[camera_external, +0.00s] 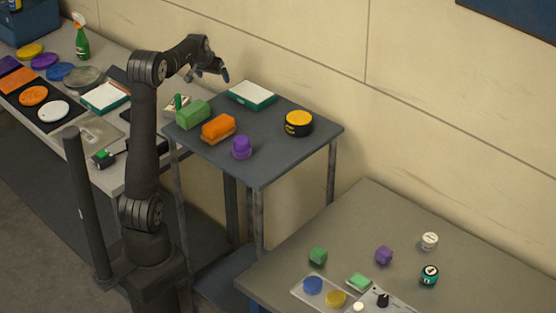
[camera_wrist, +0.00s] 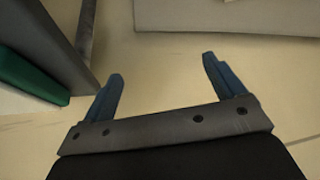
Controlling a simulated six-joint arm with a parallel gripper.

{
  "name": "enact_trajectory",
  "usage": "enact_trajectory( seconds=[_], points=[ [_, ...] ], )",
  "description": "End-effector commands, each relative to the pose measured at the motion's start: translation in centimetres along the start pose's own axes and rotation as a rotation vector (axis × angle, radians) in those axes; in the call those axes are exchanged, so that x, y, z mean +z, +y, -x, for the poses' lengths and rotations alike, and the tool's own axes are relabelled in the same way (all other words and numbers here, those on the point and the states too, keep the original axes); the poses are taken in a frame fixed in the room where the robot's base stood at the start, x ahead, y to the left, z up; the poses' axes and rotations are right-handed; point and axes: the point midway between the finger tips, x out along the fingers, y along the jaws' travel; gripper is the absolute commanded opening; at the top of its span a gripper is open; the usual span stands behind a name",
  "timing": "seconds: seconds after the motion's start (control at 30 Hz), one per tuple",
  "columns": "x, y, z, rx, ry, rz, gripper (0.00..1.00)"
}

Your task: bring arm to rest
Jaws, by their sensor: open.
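My gripper (camera_external: 223,73) is raised above the back left corner of the grey cart in the external view, close to the wall side. In the wrist view my gripper (camera_wrist: 165,85) shows two blue fingers spread wide apart with nothing between them. Below the fingers the wrist view shows a pale, plain surface. My arm stands bent, with its upper link upright and the forearm reaching to the right and back.
The grey cart (camera_external: 263,170) holds a green block (camera_external: 193,115), an orange block (camera_external: 218,128), a purple piece (camera_external: 242,147), a yellow-black tin (camera_external: 299,123) and a green-white box (camera_external: 251,95). A bench (camera_external: 130,178) with pads stands left. A table (camera_external: 365,218) with small items stands right.

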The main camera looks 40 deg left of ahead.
Motion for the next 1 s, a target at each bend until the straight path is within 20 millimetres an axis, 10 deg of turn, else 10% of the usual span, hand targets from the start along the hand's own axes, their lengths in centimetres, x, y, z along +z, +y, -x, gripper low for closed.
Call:
enact_trajectory(
  seconds=[0.6,1.0],
  points=[
    [-4.1,9.9,6.5,0.023,0.003,-0.040,0.88],
    [-3.5,17.5,8.9,0.066,0.001,-0.117,0.88]
  ],
)
